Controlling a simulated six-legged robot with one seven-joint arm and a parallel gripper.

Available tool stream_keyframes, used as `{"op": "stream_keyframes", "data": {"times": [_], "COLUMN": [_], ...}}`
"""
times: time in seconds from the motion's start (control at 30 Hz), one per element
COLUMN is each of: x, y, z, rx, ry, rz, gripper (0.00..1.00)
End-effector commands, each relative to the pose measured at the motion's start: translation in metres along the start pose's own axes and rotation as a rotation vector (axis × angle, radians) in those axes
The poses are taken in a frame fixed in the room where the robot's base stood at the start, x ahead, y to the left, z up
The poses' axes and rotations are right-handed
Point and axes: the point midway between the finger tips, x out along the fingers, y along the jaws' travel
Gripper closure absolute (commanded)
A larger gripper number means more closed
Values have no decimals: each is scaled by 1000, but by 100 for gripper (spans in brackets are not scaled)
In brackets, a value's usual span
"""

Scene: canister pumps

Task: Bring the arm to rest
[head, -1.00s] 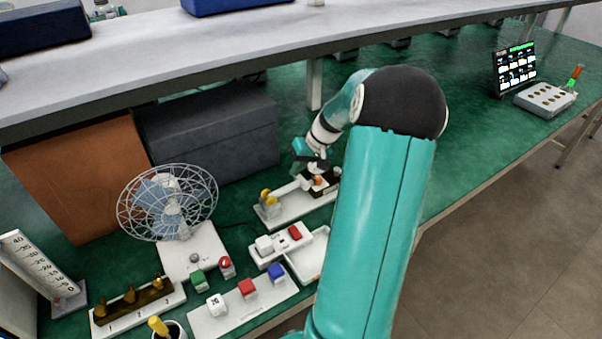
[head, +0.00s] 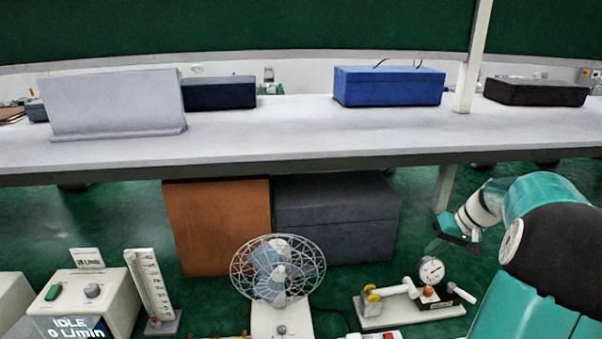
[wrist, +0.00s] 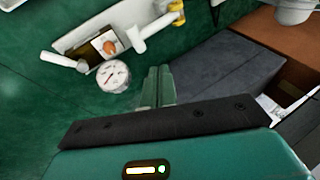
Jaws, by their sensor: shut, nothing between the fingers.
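My gripper (head: 437,244) is at the right in the head view, at the end of my bent teal arm. It hangs above and behind the white gauge assembly and looks clear of it. In the wrist view the two teal fingers (wrist: 158,85) lie close together with nothing between them. The gauge assembly has a round white dial (head: 431,269), an orange knob (head: 428,291) and a white base (head: 385,322). The dial also shows in the wrist view (wrist: 112,76), left of the fingers.
A wire-cage fan (head: 278,270) stands left of the gauge assembly. Behind are an orange box (head: 217,228) and a dark grey box (head: 338,215) under the white shelf (head: 290,132). A flow controller reading IDLE (head: 75,325) and a scale stand (head: 150,285) are at the left.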

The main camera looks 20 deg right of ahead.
Motion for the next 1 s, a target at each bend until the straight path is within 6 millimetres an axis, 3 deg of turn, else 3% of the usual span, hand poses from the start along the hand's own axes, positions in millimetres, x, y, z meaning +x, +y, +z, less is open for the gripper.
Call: {"op": "stream_keyframes", "data": {"times": [0.17,0.27,0.47,0.7,0.8,1.0], "x": [1,4,10,8,6,3], "y": [-12,-46,-147,-244,-274,-315], "z": [1,4,32,93,124,188], "rx": [-13,-46,-144,-264,-314,-409], "ry": [-10,-33,-75,-55,-28,44], "rz": [12,46,156,261,285,294], "gripper": [100,100,100,100,100,100]}}
